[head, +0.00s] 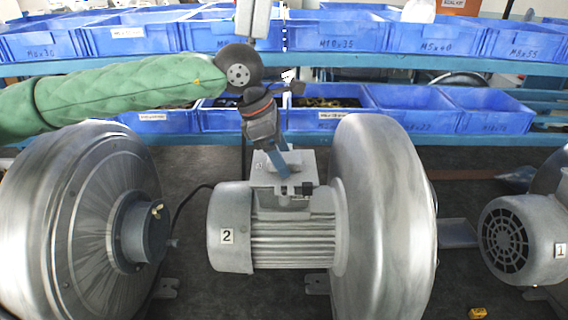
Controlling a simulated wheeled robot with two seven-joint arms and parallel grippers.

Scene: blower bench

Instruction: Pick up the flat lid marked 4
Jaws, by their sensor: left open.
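A grey flat lid (260,168) appears to sit on top of the terminal box of the middle motor (285,240), which bears a label 2. A small pale mark shows at its left side, too small to read surely as 4. My left gripper (283,168) comes down from above with its blue-grey fingers over the lid and hides part of it. It is open. I cannot tell whether the fingertips touch the lid. My right gripper is not in view.
A large silver blower housing (385,220) stands right of the motor, another (75,220) at left. A motor marked 1 (525,240) is at far right. Blue bins (405,110) line the shelves behind. A small yellow piece (477,313) lies on the dark bench in front.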

